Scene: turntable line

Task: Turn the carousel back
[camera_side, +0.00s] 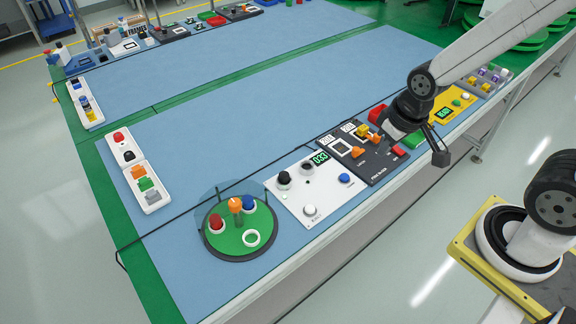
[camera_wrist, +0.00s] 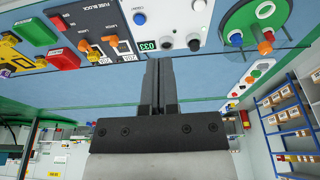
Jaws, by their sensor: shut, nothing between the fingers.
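The carousel (camera_side: 232,240), a green round plate with a dark rim, lies at the near left of the bench in the side view. An orange knob (camera_side: 235,204) stands up near its middle. In the wrist view the carousel (camera_wrist: 237,28) is cut off at the top right. My gripper (camera_side: 441,157) is shut and empty, beyond the bench's front edge, well right of the carousel. Its closed fingers also show in the wrist view (camera_wrist: 158,70).
Between gripper and carousel lie a dark fuse panel (camera_side: 375,170) with orange levers and a white panel (camera_side: 322,198) with knobs and a display. A yellow panel (camera_side: 449,112) lies behind my gripper. A white block tray (camera_side: 153,200) is at left. The blue mat's middle is clear.

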